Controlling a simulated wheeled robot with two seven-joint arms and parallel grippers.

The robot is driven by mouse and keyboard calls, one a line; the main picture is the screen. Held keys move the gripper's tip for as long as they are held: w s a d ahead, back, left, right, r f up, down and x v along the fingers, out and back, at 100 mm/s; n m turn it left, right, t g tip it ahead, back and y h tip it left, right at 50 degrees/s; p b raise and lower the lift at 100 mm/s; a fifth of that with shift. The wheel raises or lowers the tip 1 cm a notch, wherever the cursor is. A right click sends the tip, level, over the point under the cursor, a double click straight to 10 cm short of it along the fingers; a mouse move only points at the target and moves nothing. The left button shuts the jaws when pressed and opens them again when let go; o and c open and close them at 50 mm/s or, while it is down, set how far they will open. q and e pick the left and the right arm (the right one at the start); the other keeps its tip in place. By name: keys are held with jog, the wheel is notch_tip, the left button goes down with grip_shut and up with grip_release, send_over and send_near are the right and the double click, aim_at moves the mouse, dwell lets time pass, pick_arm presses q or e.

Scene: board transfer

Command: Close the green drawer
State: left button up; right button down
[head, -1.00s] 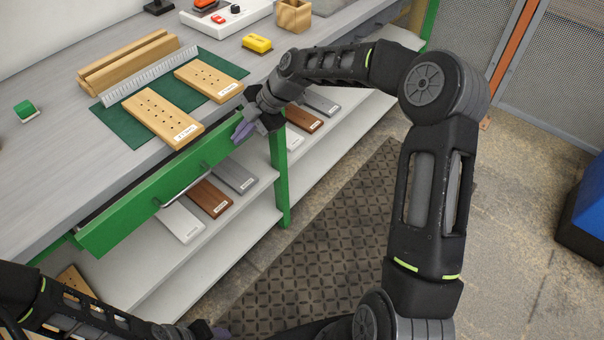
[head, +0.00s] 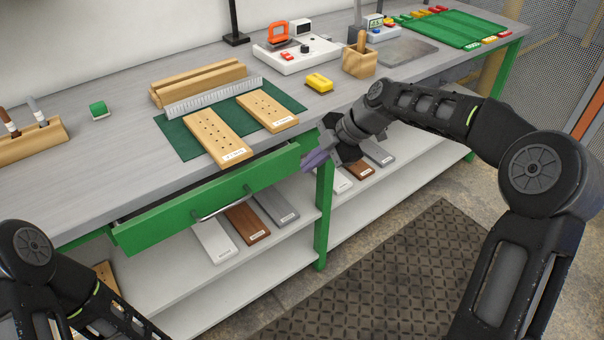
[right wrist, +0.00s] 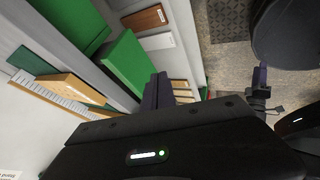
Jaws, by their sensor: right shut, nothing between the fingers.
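The green drawer (head: 212,205) under the bench stands partly out, with a dark gap between its front and the bench edge. Its metal bar handle (head: 223,203) is on the front face. My right gripper (head: 316,158) is shut and empty at the right end of the drawer front, very close to it; I cannot tell whether they touch. The right wrist view shows the green front (right wrist: 128,62) just beyond the purple-grey fingers (right wrist: 156,92). My left arm enters the head view at lower left, its gripper out of frame. A purple-grey fingertip in the right wrist view looks like my left gripper (right wrist: 261,82).
A green bench leg (head: 322,215) stands beside my right gripper. Lower shelves (head: 165,275) hold labelled boards. The dark floor mat (head: 400,265) is clear.

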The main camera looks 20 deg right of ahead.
jog(key=v, duration=0.4)
jog(key=shift+d, duration=0.1)
